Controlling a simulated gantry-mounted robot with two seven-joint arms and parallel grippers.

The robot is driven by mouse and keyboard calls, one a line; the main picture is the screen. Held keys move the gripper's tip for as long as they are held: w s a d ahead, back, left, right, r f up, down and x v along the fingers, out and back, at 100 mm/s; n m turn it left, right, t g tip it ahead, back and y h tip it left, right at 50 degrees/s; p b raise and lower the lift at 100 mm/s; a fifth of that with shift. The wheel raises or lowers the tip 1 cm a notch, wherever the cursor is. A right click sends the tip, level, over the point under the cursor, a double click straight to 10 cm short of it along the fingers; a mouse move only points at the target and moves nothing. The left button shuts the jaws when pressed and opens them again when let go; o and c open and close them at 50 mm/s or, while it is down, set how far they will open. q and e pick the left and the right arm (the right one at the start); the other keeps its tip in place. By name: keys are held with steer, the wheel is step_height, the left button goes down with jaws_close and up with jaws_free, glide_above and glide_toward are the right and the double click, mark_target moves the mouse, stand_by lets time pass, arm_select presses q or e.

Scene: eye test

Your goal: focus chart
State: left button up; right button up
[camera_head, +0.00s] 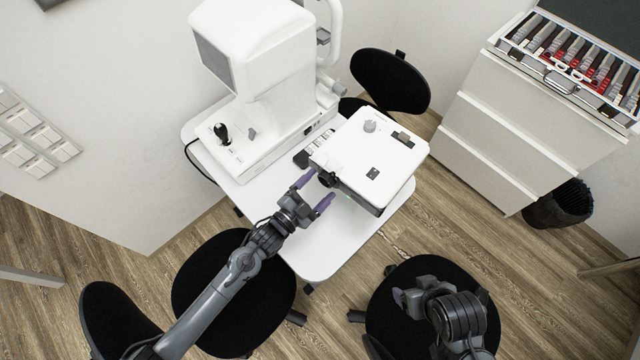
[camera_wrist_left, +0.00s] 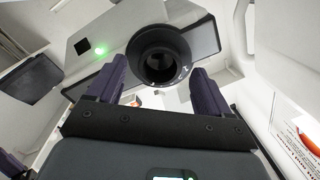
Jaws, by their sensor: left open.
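A white projector (camera_head: 366,152) sits on the white table (camera_head: 318,252). Its black lens (camera_head: 327,179) faces my left gripper (camera_head: 314,193), which is open with purple fingers. In the left wrist view the round lens (camera_wrist_left: 160,60) shows beyond and between the spread fingers of the gripper (camera_wrist_left: 158,88). I cannot tell whether either finger touches the lens. A green light (camera_wrist_left: 100,50) glows on the projector's front beside the lens. No chart picture is visible.
A large white eye instrument (camera_head: 262,60) stands on the table behind left. Black stools (camera_head: 235,290) stand in front, and a black chair (camera_head: 390,80) behind. A white drawer cabinet (camera_head: 530,125) holds a lens case (camera_head: 570,58). The table's front corner is bare.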

arm_select(q)
steer(key=v, duration=0.9)
steer(key=shift+s+a, duration=0.25)
steer(key=shift+a, duration=0.05)
